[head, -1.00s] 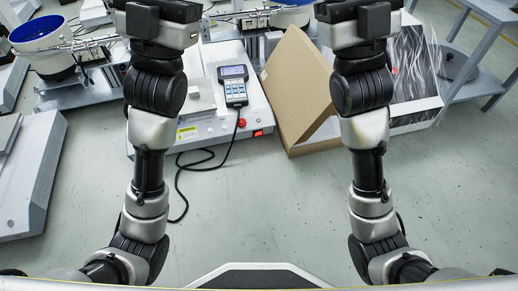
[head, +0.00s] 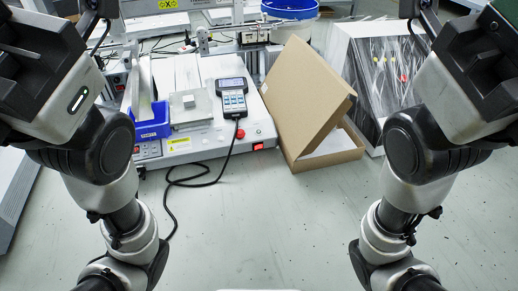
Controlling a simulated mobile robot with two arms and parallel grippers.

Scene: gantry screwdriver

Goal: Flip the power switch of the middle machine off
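The middle machine (head: 205,143) is a low white unit on the floor area ahead of me, with a handheld keypad controller (head: 232,95) lying on its top. A red rocker power switch (head: 258,146) sits on its front face near the right corner. Its on or off position is too small to tell. A round red button (head: 240,133) is just above and left of the switch. My two arms rise at the left and right sides of the head view, well apart from the machine. The fingertips of both grippers lie outside the picture.
An open cardboard box (head: 300,95) stands close to the machine's right side. A black cable (head: 180,183) hangs from the controller and loops on the floor.

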